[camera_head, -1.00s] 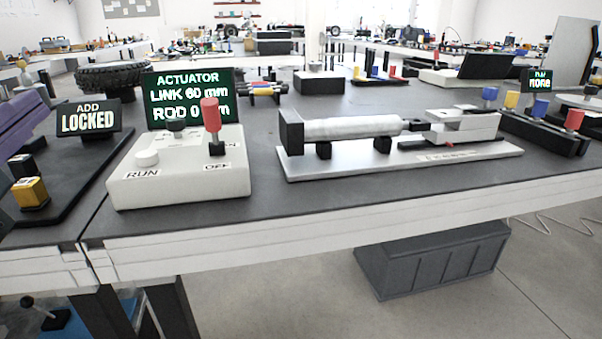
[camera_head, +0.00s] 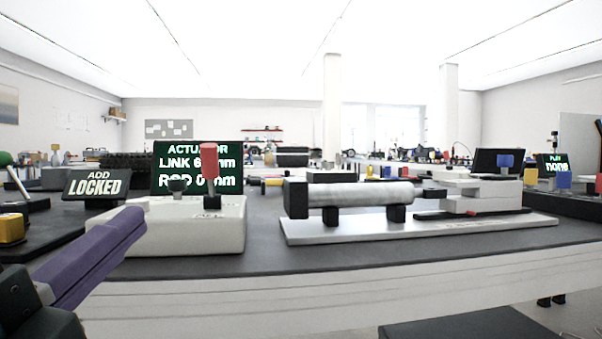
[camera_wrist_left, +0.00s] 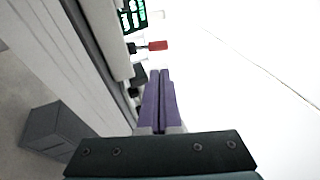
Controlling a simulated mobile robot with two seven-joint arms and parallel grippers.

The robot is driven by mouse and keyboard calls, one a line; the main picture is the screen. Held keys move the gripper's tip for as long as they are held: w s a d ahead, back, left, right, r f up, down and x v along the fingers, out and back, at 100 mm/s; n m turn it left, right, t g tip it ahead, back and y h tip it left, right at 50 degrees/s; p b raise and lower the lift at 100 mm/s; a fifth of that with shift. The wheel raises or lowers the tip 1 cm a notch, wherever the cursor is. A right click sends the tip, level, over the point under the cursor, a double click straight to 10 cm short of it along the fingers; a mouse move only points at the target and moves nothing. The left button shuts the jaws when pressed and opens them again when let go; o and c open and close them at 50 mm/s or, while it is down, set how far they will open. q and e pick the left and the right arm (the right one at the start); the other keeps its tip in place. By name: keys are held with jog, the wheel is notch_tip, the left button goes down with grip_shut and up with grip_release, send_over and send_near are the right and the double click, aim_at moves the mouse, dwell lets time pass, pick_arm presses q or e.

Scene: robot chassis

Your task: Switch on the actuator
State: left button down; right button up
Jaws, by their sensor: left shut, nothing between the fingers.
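The white actuator control box (camera_head: 180,236) stands on the bench at the left of the head view. A red-capped lever (camera_head: 209,162) rises from it, near the OFF label, and a dark knob (camera_head: 177,186) sits beside it. The red cap also shows in the left wrist view (camera_wrist_left: 158,45). The actuator (camera_head: 360,194), a grey cylinder on a light plate, lies to the right. My left gripper (camera_head: 138,212), with purple fingers, is shut and empty in front of the box, hiding its left part and the RUN button. Its fingers also show in the left wrist view (camera_wrist_left: 160,75). My right gripper is out of view.
A green-lettered screen (camera_head: 170,163) behind the box reads LINK and ROD 0 mm. A LOCKED sign (camera_head: 96,184) and a yellow block (camera_head: 11,228) stand left. Colored pegs (camera_head: 563,180) stand far right. The bench's front edge is clear.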

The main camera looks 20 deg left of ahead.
pick_arm(q)
jog(key=p, duration=0.5)
send_near(201, 148)
jog(key=w, duration=0.2)
jog(key=w+a, duration=0.1)
jog(key=w, duration=0.2)
jog(key=shift+w+r, duration=0.1)
jog(key=shift+w, duration=0.1)
jog(key=shift+w+a+r, duration=0.15)
jog(key=shift+w+a, duration=0.1)
jog(key=shift+w, duration=0.4)
